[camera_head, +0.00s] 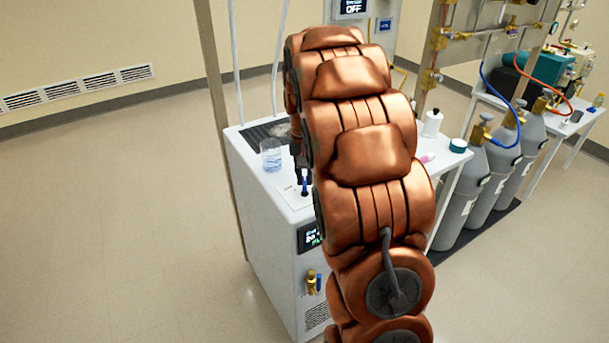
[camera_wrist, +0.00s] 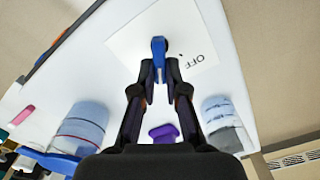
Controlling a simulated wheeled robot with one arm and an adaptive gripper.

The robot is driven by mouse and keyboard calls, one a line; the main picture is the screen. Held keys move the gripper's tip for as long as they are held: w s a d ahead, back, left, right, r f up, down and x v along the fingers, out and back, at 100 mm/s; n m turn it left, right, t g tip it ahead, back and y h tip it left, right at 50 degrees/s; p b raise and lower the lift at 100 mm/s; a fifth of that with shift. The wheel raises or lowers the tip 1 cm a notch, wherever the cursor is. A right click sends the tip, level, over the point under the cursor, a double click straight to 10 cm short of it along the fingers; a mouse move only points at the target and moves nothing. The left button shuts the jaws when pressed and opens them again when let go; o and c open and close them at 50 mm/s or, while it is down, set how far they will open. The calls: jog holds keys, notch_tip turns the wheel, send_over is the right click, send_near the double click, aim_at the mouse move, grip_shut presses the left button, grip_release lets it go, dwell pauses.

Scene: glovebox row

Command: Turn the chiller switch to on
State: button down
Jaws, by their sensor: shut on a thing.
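The white chiller (camera_head: 262,200) stands in the middle of the head view, partly hidden by my arm. Its blue switch (camera_head: 304,184) is on the top near the front edge, on a pale plate. In the wrist view the blue switch handle (camera_wrist: 158,47) sits on the white label plate (camera_wrist: 125,42), with the word OFF printed to its right. Any ON mark is not visible. My gripper (camera_wrist: 159,76) is shut on the switch handle, with its dark fingertips on either side of it. In the head view my gripper is mostly hidden behind my arm.
A clear beaker (camera_head: 270,154) stands on the chiller top, near the switch. A purple item (camera_wrist: 163,132) and a blue-banded vessel (camera_wrist: 80,130) show in the wrist view. Grey gas cylinders (camera_head: 466,192) stand at right. A wall display (camera_head: 353,8) reads OFF. The left floor is clear.

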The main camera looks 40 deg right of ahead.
aim_at(304, 178)
jog(key=c, duration=1.2)
grip_release()
jog(key=shift+r, duration=0.15)
notch_tip(304, 178, up, 12)
